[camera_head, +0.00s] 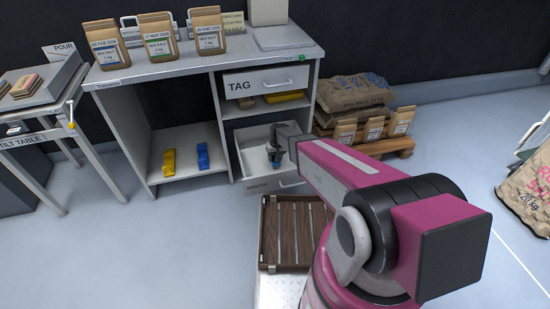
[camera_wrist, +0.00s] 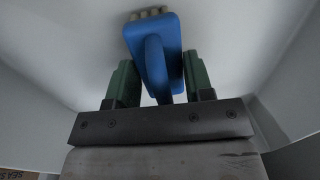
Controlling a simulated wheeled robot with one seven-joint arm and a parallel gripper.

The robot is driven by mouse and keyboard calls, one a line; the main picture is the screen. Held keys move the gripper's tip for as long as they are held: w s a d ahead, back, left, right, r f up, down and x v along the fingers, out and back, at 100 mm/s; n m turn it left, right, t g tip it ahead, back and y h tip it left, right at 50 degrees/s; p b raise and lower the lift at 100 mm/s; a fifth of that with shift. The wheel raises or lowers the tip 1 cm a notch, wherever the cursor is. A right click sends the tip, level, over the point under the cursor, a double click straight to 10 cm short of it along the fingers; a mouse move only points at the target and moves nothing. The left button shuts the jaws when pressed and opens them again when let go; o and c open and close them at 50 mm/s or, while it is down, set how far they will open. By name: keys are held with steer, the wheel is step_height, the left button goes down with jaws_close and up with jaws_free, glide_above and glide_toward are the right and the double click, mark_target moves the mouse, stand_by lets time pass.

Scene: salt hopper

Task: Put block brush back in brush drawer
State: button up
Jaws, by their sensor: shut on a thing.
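The block brush (camera_wrist: 152,55) is blue with pale bristles at its far end. My gripper (camera_wrist: 158,82) is shut on it, with a green finger on each side of its handle. In the head view my gripper (camera_head: 277,148) is lowered into the open white drawer (camera_head: 288,184) under the bench. A bit of the blue brush (camera_head: 275,158) shows below it there. Pale drawer walls surround the brush in the wrist view (camera_wrist: 50,110). The brush is close to the drawer floor; I cannot tell whether it touches.
The TAG drawer (camera_head: 266,82) above is shut. A yellow item (camera_head: 284,97) lies on the shelf between. A yellow scoop-like thing (camera_head: 169,161) and a blue one (camera_head: 203,156) stand on the lower left shelf. Sacks (camera_head: 353,92) and a pallet (camera_head: 395,147) are to the right.

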steer(key=o, duration=0.9)
step_height(320, 180, up, 12)
steer(key=d, duration=0.1)
steer(key=s+d+r+m, duration=0.1)
steer(key=s+d+r, duration=0.6)
steer(key=s+d, duration=0.2)
steer(key=s+d+r+m+h, duration=0.1)
steer(key=s+d+r+m, duration=0.1)
steer(key=s+d+r, duration=0.5)
steer(key=s+d, duration=0.3)
steer(key=shift+r, duration=0.35)
